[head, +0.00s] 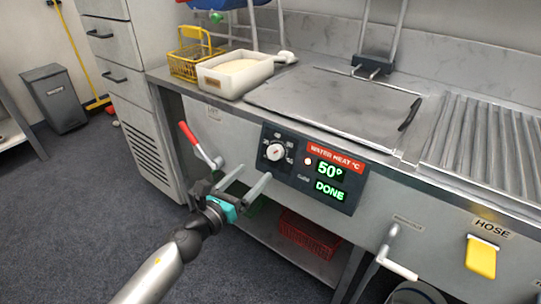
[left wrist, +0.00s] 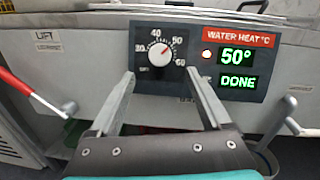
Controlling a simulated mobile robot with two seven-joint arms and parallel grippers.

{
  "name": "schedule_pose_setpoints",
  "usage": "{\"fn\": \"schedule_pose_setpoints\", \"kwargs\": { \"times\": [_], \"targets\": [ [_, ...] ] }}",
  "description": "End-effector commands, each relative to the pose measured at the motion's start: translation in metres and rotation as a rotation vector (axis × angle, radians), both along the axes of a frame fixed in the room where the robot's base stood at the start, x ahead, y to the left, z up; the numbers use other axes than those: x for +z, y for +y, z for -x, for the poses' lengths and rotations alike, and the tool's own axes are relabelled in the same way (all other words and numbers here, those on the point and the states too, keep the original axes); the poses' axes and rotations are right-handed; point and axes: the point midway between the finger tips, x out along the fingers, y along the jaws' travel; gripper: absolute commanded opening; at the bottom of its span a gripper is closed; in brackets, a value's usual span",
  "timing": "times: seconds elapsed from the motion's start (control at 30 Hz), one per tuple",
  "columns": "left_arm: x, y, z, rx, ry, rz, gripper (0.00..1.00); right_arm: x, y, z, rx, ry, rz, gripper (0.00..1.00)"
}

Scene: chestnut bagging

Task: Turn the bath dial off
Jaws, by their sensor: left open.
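The bath dial (head: 275,152) is a round white knob on the dark front control panel (head: 338,194). In the left wrist view the dial (left wrist: 160,54) has its red pointer mark turned to the upper right, toward the 50 on the scale. The display (left wrist: 237,56) reads 50° and DONE, with a red lamp lit beside it. My left gripper (head: 257,170) is open and empty, just in front of and below the dial. In the left wrist view its fingers (left wrist: 160,73) stand wide apart either side of the dial and appear clear of it. My right gripper does not show.
A red-handled lift lever (head: 200,146) is left of the panel. A drain lever (head: 388,246) and yellow hose handle (head: 481,256) are to the right. A pale tub (head: 234,74) and yellow basket (head: 190,60) stand on the counter; a red crate (head: 309,234) sits on the shelf below.

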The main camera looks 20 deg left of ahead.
Motion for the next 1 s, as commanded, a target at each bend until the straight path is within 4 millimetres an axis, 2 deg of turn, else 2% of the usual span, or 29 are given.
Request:
{"fn": "schedule_pose_setpoints", "kwargs": {
  "times": [0.33, 0.5, 0.7, 1.0],
  "targets": [
    [0.000, -0.014, -0.051, 0.001, -0.001, 0.003, 0.82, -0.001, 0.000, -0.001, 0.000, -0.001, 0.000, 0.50],
    [-0.001, -0.020, -0.071, 0.000, 0.000, 0.002, 0.82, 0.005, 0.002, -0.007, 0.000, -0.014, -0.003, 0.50],
    [-0.001, -0.024, -0.085, 0.000, 0.001, 0.003, 0.82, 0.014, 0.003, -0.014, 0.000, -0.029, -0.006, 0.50],
    [0.000, -0.025, -0.088, 0.000, 0.001, 0.003, 0.82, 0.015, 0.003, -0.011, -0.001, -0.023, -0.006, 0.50]
  ]
}}
